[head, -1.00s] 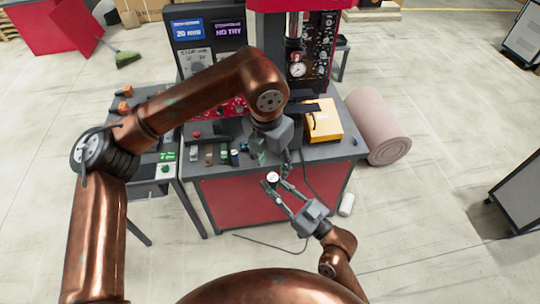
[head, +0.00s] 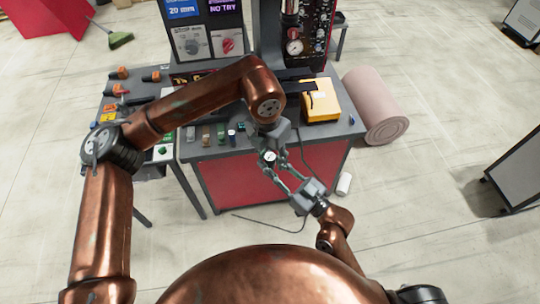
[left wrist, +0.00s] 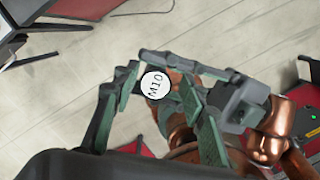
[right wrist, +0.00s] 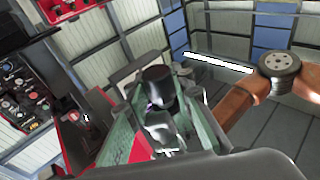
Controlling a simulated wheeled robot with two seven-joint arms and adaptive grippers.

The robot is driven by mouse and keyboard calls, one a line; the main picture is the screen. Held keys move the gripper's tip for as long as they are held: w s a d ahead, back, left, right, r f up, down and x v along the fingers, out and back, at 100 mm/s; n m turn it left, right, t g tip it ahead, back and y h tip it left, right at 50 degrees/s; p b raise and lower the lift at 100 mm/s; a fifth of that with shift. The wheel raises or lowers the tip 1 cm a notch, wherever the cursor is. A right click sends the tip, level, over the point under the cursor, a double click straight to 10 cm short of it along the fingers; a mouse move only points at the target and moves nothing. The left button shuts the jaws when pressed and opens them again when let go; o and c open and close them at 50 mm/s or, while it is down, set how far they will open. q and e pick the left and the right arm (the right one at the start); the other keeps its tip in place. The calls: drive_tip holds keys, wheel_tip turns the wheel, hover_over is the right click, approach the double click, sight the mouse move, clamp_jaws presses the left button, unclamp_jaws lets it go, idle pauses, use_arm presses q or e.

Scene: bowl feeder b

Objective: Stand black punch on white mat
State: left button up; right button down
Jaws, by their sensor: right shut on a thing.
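The black punch (right wrist: 158,80) is a short dark cylinder with a white round end marked M10 (left wrist: 154,85). My right gripper (head: 272,168) is shut on it and holds it in the air in front of the workbench. My left gripper (left wrist: 155,85) comes from above, its fingers open on either side of the white end. A gap shows on one side; whether the other finger touches is unclear. In the head view the punch's white end (head: 269,156) sits between both grippers. I cannot pick out the white mat.
The workbench (head: 215,152) has several small parts along its front edge and a yellow box (head: 320,105) at its right. A side table (head: 110,112) with orange-handled tools stands left. A pink roll (head: 375,110) and a small white cylinder (head: 343,184) lie on the floor.

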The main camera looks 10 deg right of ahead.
use_arm(q)
clamp_jaws()
use_arm(e)
drive_tip(key=shift+r, duration=0.15)
drive_tip(key=c, duration=1.6)
unclamp_jaws()
